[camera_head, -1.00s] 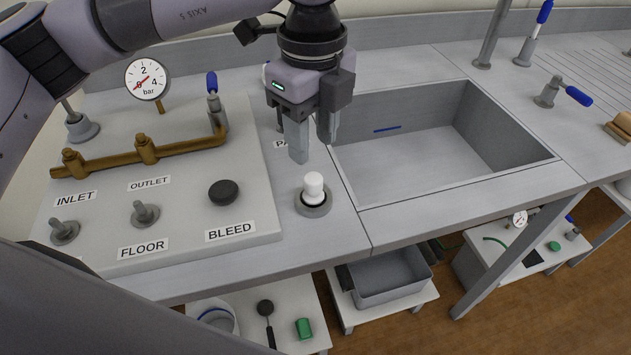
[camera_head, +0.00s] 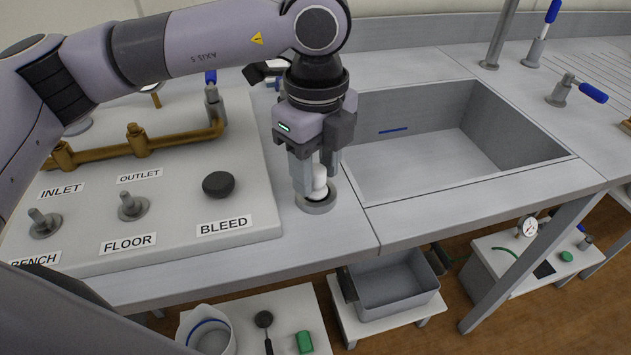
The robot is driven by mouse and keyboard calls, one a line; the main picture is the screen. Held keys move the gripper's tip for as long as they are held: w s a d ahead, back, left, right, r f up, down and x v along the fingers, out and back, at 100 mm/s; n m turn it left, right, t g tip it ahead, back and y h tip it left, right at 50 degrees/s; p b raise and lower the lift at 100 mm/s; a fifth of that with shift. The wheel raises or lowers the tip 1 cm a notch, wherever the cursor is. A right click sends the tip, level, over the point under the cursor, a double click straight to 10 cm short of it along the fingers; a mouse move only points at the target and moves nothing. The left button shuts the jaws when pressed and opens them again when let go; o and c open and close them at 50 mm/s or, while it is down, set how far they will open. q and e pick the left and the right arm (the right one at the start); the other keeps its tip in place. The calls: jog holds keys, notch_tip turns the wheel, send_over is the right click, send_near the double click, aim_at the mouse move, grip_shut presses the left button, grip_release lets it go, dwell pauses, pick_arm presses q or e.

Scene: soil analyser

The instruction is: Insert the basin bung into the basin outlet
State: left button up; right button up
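The white bung (camera_head: 319,183) stands upright in a grey ring-shaped holder (camera_head: 317,205) on the bench, left of the basin. My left gripper (camera_head: 316,188) points down over it, with one finger on each side of the bung's white top. A gap to the bung is hard to judge, and I cannot tell whether the fingers touch it. The basin (camera_head: 400,165) is a grey sunken sink to the right; its visible floor shows no clear outlet, and part of it is hidden by its near wall and my gripper. My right gripper is not in view.
A raised panel (camera_head: 90,225) with brass pipe (camera_head: 135,142), valve knobs and a black BLEED knob (camera_head: 218,185) lies left. Behind the basin stand a grey post (camera_head: 499,35) and blue-handled taps (camera_head: 577,90). A grey tub (camera_head: 395,285) sits on a low shelf below.

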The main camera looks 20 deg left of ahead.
aim_at(316, 168)
pick_arm(q)
jog(key=c, duration=0.7)
jog(key=shift+r+p, duration=1.4)
jog(key=shift+r, duration=1.15)
